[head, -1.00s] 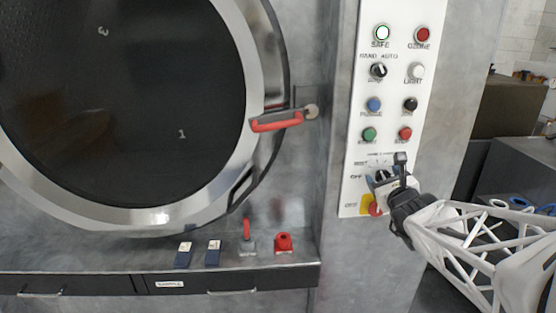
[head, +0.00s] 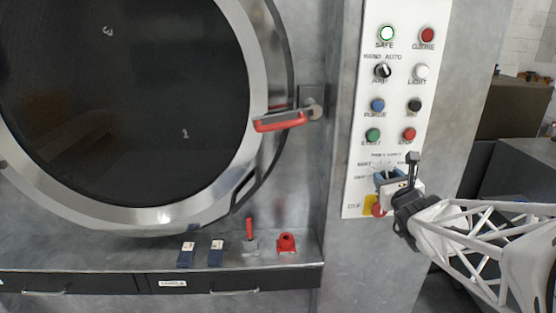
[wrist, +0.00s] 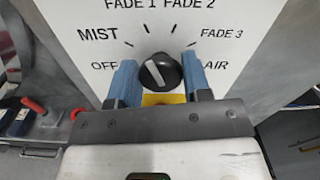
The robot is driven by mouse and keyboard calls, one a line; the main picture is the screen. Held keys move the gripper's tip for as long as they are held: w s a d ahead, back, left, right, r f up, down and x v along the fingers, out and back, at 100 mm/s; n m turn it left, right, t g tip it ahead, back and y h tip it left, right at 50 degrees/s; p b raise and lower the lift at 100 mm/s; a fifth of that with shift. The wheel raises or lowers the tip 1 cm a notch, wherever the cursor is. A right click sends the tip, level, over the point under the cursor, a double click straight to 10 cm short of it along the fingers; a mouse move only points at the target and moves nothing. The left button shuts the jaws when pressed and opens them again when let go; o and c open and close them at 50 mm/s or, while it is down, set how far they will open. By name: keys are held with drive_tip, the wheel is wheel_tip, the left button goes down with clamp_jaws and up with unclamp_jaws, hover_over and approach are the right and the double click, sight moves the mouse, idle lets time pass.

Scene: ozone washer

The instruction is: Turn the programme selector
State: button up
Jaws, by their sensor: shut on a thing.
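The programme selector is a round black knob (wrist: 160,73) with a white pointer line, on the white control panel (head: 356,150). Labels OFF, MIST, FADE 1, FADE 2, FADE 3 and AIR run around it. The pointer line leans up and to the left in the wrist view; the exact mark is hard to tell. My gripper (wrist: 158,83) has its two blue fingers on either side of the knob and is shut on it. In the head view my gripper (head: 391,177) is at the panel's lower part and hides the knob.
A red emergency-type button on a yellow plate (head: 369,203) sits just below my gripper. Several buttons and a black hand/auto switch (head: 383,71) are above. The round door with its red handle (head: 280,122) is left. A ledge (head: 130,255) holds small blue and red items.

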drive_tip(key=o, duration=0.9)
drive_tip(key=shift+s, duration=0.15)
drive_tip(key=shift+s, duration=3.75)
